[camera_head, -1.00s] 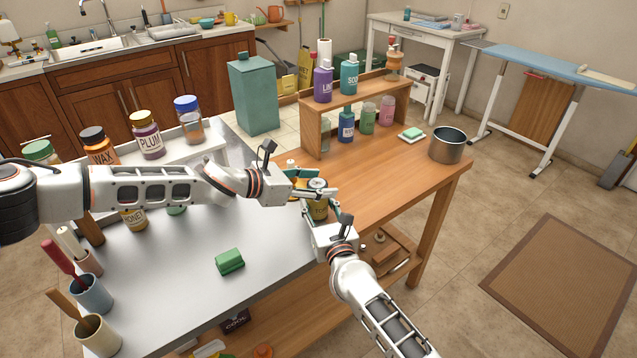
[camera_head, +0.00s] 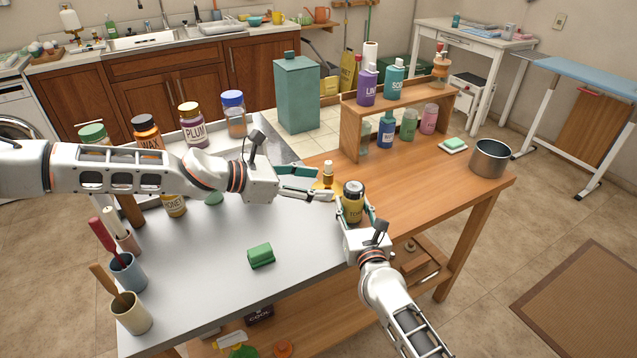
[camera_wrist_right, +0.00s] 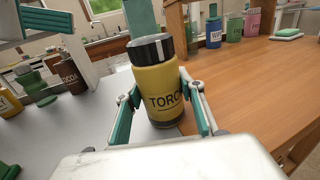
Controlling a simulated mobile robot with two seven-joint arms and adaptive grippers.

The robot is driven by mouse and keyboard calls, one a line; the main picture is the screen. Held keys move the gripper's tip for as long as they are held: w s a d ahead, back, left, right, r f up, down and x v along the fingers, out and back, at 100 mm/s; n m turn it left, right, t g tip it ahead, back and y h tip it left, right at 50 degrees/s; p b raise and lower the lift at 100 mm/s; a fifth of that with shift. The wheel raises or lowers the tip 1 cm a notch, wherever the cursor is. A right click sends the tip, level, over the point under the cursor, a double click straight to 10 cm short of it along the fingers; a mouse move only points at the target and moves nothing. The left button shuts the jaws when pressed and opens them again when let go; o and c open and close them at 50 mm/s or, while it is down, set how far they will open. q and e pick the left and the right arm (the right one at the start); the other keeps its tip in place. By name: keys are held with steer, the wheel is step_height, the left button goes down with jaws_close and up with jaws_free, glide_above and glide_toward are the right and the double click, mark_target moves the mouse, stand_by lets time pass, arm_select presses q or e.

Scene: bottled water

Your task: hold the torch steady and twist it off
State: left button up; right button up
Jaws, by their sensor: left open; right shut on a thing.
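The torch (camera_head: 353,204) is a yellow cylinder with a black cap and "TORCH" lettering, partly cut off. It stands upright, and its cap is on top. My right gripper (camera_head: 358,220) is shut around the torch's body; in the right wrist view the torch (camera_wrist_right: 158,88) sits between the green-padded fingers (camera_wrist_right: 165,112). My left gripper (camera_head: 325,184) is open and empty, to the left of the torch and apart from it. Whether the torch's base touches the worktop is hard to tell.
A small yellow bottle (camera_head: 328,174) stands behind the left fingers. A wooden shelf (camera_head: 350,130) with bottles and a metal pot (camera_head: 490,158) stand on the wooden part. Labelled jars (camera_head: 195,135) stand at the left.

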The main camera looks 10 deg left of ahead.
steer(key=o, duration=1.1)
steer(key=shift+s, duration=0.1)
